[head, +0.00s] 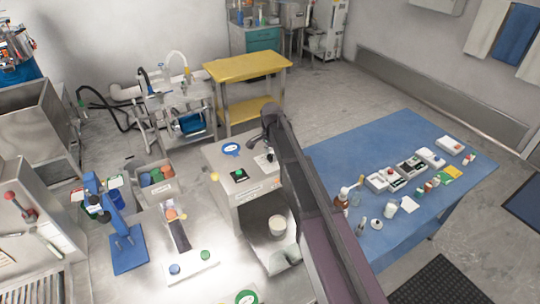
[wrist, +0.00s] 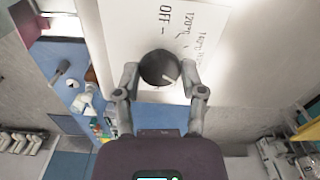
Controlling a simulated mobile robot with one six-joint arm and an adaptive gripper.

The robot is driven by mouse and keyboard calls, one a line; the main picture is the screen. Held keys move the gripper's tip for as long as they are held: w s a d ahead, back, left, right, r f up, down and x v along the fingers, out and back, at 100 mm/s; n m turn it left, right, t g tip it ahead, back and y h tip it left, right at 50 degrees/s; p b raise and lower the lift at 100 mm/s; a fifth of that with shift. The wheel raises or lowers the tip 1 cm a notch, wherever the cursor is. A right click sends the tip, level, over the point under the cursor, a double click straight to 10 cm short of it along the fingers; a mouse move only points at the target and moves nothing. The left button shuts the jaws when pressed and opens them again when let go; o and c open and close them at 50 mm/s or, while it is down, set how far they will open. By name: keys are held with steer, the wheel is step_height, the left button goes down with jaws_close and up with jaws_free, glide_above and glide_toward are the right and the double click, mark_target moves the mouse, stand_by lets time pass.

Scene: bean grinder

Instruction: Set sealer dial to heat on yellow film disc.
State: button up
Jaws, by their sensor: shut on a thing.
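The sealer is probably the grey box-shaped machine (head: 222,160) at the centre of the head view. In the wrist view its pale panel (wrist: 125,25) carries OFF, 120°C and a partly readable 140°C mark. A round black dial (wrist: 159,67) with a short white line sits on this panel. My gripper (wrist: 160,72) has a finger on each side of the dial and is shut on it. The line sits at the dial's lower right in the picture. A small yellow disc (head: 215,177) shows by the machine's left edge; I cannot tell whether it is the film disc.
A blue table (head: 385,235) with bottles and small boxes stands to the right of my arm. A blue stand (head: 128,255) and a bin of coloured items (head: 155,185) are at left. A yellow-topped cart (head: 247,65) stands behind. Open floor lies at the back right.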

steer(key=shift+s, duration=0.15)
steer(key=o, duration=1.1)
steer(key=shift+o, duration=0.2)
steer(key=shift+r, duration=0.1)
